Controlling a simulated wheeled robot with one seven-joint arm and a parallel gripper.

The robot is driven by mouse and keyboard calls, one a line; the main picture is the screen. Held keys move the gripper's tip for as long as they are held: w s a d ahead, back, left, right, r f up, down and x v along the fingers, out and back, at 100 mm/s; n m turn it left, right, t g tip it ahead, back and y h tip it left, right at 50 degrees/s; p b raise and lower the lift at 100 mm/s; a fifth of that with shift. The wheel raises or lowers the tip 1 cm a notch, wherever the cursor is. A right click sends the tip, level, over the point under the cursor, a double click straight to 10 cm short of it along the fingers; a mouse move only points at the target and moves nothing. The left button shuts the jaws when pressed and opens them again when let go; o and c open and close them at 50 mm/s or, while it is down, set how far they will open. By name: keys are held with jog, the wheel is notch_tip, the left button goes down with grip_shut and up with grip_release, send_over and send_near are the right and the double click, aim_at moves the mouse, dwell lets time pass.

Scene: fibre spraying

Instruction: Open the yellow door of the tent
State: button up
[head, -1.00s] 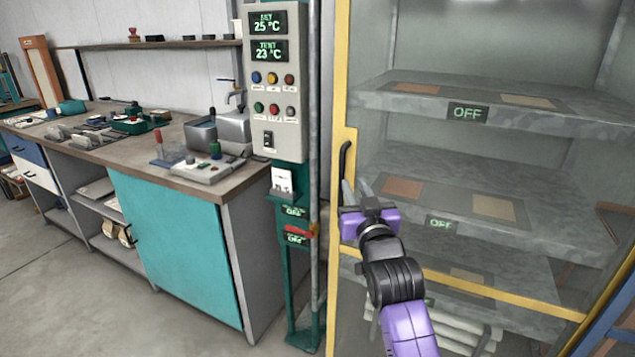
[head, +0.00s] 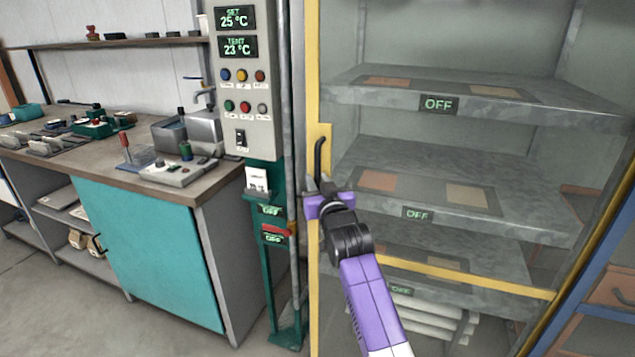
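The tent's yellow-framed door (head: 313,90) with a clear panel stands at the right of the head view and looks closed. Its dark handle (head: 319,157) is on the left side of the frame. My gripper (head: 319,186), purple and black, is at the lower part of this handle, pointing away from me. Its fingers reach up on either side of or beside the handle; I cannot tell if they touch it or how far apart they are. Behind the panel are grey shelves (head: 540,110) with square samples and OFF displays.
A control panel (head: 245,150) on a green post stands just left of the door. Further left is a workbench (head: 85,165) with a teal cabinet door (head: 150,255) and tools on top. A blue frame (head: 595,250) stands at the right. Grey floor is open at lower left.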

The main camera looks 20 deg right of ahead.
jog(key=shift+w, duration=0.1)
grip_shut()
dwell(1.4)
